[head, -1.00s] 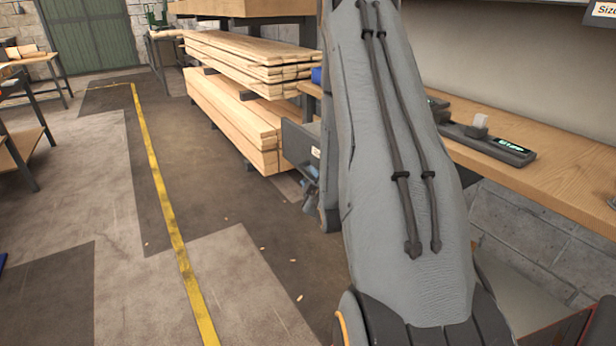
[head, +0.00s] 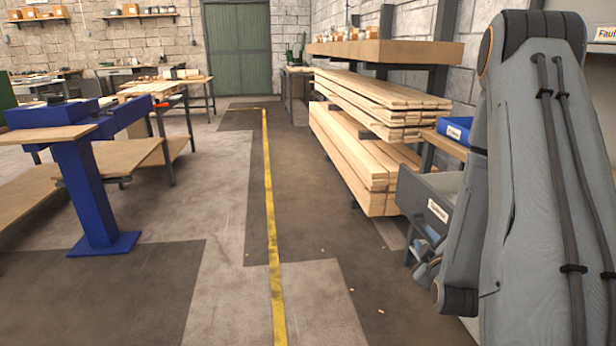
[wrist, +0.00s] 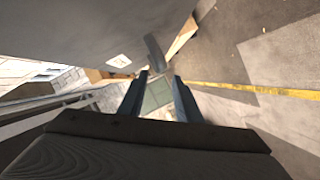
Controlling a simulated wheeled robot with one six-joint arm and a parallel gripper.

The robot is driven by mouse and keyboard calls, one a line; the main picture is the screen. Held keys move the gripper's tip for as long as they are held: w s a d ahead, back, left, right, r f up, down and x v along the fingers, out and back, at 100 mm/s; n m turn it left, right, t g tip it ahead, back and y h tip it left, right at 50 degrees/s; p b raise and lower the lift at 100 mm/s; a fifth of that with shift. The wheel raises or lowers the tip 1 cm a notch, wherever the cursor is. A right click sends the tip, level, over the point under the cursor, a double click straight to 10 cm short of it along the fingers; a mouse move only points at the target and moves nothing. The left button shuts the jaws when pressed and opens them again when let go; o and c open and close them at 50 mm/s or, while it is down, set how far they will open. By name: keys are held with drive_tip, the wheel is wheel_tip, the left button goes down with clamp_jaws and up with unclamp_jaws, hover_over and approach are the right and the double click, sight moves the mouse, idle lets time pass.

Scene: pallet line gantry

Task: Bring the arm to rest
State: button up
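My arm (head: 525,180) stands folded at the right of the head view, with a rounded joint at its top and a smaller joint low at its left. It hides part of the bench and wall behind it. My gripper is not clearly seen in the head view. In the wrist view, my gripper (wrist: 160,88) shows two dark fingers standing apart. I see no object held between them; a greenish surface shows through the gap.
An open grey drawer (head: 430,200) and a blue bin (head: 455,130) are close to the arm's left. Stacked planks (head: 365,140) lie on a rack behind. A blue stand (head: 85,180) is at left. The floor along the yellow line (head: 270,210) is clear.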

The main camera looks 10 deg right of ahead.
drive_tip(key=a+r+m+g+y, duration=0.1)
drive_tip(key=a+r+g+y, duration=0.15)
drive_tip(key=a, duration=0.75)
drive_tip(key=a+r+m+g+y, duration=0.15)
drive_tip(key=a+g, duration=0.25)
drive_tip(key=a, duration=0.6)
drive_tip(key=s+a+r+m+g+y, duration=0.15)
drive_tip(key=s+a+r+g, duration=0.25)
drive_tip(key=s+a, duration=0.7)
drive_tip(key=s+a+r+g+p, duration=0.1)
drive_tip(key=s+a+r+g, duration=0.15)
drive_tip(key=s, duration=0.45)
drive_tip(key=s+a+r+g, duration=0.1)
drive_tip(key=s+r, duration=0.2)
drive_tip(key=s, duration=0.4)
drive_tip(key=d+r+m+p, duration=0.3)
drive_tip(key=d+r+p, duration=0.4)
drive_tip(key=p, duration=0.7)
drive_tip(key=shift+w+d, duration=0.3)
drive_tip(key=shift+d, duration=0.15)
